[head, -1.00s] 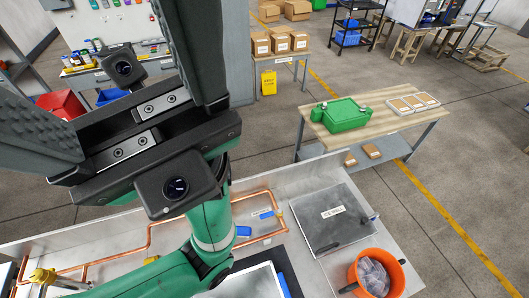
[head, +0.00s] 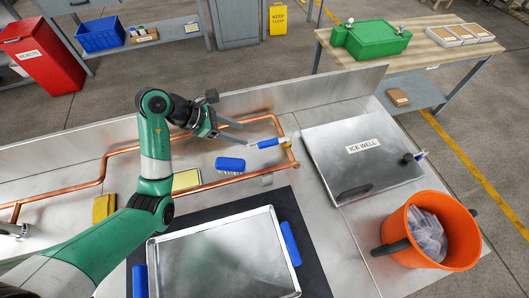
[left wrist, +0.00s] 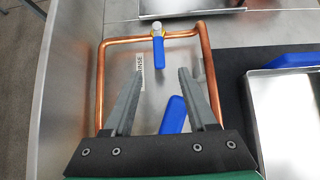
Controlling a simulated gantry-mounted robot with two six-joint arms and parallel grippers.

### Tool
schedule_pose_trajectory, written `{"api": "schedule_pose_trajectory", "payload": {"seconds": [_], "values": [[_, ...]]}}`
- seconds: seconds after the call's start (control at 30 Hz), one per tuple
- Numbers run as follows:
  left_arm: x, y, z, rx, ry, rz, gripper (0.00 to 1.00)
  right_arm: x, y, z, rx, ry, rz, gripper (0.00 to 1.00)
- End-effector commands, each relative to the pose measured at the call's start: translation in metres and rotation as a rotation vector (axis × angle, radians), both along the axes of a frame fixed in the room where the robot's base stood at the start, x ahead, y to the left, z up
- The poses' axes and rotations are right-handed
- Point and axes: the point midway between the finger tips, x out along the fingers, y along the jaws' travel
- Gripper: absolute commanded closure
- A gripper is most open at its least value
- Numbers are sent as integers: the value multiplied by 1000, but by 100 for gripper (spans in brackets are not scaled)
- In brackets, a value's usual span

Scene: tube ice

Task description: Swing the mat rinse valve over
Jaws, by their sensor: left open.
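The rinse valve is on the copper pipe loop, with a blue lever (head: 268,143) pointing left from its brass body (head: 287,142). In the left wrist view the blue lever (left wrist: 159,54) points toward my gripper, below the brass body (left wrist: 158,34). My left gripper (head: 246,134) is open and empty at the lever's free end. In the left wrist view its fingertips (left wrist: 160,74) lie either side of the lever's line, with the lever's end at or just beyond the gap. Contact cannot be told. A RINSE label (left wrist: 139,72) is partly hidden by a finger.
A blue brush (head: 230,165) lies inside the pipe loop (head: 213,187), below the gripper. A metal tray (head: 190,232) with blue handles rests on a black mat (head: 300,222). Right are the ICE WELL lid (head: 385,180) and an orange bucket (head: 467,230).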

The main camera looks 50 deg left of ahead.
Motion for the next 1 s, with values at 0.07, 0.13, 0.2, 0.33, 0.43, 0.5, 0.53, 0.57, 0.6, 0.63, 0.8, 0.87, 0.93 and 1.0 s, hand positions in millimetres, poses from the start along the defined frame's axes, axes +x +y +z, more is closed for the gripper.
{"api": "schedule_pose_trajectory", "payload": {"seconds": [0.07, 0.13, 0.2, 0.33, 0.43, 0.5, 0.53, 0.57, 0.6, 0.63, 0.8, 0.87, 0.93, 1.0], "values": [[0, 2, 0, 1, -3, 5, 43, 0, 0, -1, 0, -1, 0, 50], [0, 2, 1, 0, -2, 4, 43, 0, 0, 0, 0, -2, 0, 50], [2, 0, -2, 0, -2, 3, 43, 0, 0, -1, 0, -2, 0, 50], [13, -6, -17, -1, -2, 1, 43, 0, 0, -10, 0, -2, 0, 50], [26, -14, -33, -1, -2, 0, 43, 0, 0, -20, 0, -1, 0, 50], [37, -19, -46, -1, -2, 0, 43, 0, 0, -27, 0, -1, 0, 50], [41, -22, -51, -2, -1, -1, 43, 0, 0, -30, 0, -1, 0, 50], [45, -24, -55, -1, -2, 0, 43, 0, 0, -32, 0, -1, 0, 50], [50, -27, -61, 0, -1, 0, 43, 0, 0, -36, 0, -1, 0, 50], [54, -29, -65, 0, -2, -1, 43, 0, 0, -38, 0, -1, 0, 50], [69, -35, -79, 1, -4, 1, 43, 0, 0, -46, 0, -1, 0, 50], [71, -36, -80, 2, -4, 2, 43, 0, 0, -46, 0, -1, 0, 50], [72, -37, -81, 1, -4, 3, 43, 0, 0, -46, 0, -1, 0, 50], [73, -37, -81, 1, -4, 3, 43, 0, 0, -46, 0, -1, 0, 50]]}}
